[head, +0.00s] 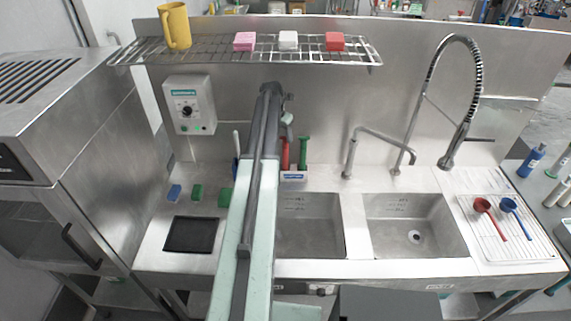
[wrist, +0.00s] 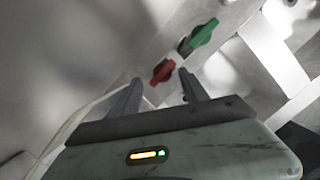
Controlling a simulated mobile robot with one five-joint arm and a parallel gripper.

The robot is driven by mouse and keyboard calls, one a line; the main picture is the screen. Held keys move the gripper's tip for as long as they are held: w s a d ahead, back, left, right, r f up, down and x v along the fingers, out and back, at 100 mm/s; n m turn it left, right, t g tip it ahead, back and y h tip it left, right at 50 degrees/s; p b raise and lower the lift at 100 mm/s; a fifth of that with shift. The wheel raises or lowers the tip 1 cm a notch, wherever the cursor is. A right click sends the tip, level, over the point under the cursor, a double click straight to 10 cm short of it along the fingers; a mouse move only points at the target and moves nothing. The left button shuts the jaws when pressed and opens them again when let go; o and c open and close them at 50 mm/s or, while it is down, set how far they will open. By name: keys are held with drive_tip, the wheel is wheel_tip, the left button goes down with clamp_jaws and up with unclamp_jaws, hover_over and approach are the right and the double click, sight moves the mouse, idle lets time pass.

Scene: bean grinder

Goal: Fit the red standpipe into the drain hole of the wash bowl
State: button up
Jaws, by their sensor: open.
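The red standpipe (head: 284,153) stands upright in a small white holder (head: 293,176) behind the basins, beside a green pipe (head: 304,151). In the wrist view my gripper (wrist: 160,78) is open and empty. The red standpipe's top (wrist: 163,71) shows between and just beyond the fingertips; I cannot tell whether they touch it. The green pipe (wrist: 204,33) is farther right. Two steel basins are in view, a left one (head: 312,228) and a right one (head: 385,240). A round drain hole (head: 415,237) shows in the right basin. My arm covers part of the left basin.
A wire shelf (head: 210,52) with a yellow jug (head: 175,25) hangs above. A rack (head: 535,245) with red and blue scoops is right. The right basin is empty.

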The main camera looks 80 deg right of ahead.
sight(286, 147)
drive_tip(key=shift+s+f, duration=0.2)
drive_tip(key=shift+s, duration=0.15)
drive_tip(key=b+x, duration=0.2)
drive_tip(key=shift+s+f+b, duration=0.15)
drive_tip(key=shift+b, duration=0.15)
drive_tip(key=shift+f, duration=0.2)
drive_tip(key=shift+r, duration=0.1)
drive_tip(key=shift+f+b, duration=0.3)
drive_tip(key=shift+b, duration=0.1)
drive_tip(key=b+x, duration=0.4)
drive_tip(key=shift+f+b, duration=0.3)
drive_tip(key=shift+f, duration=0.1)
drive_tip(key=shift+r, duration=0.2)
clamp_jaws()
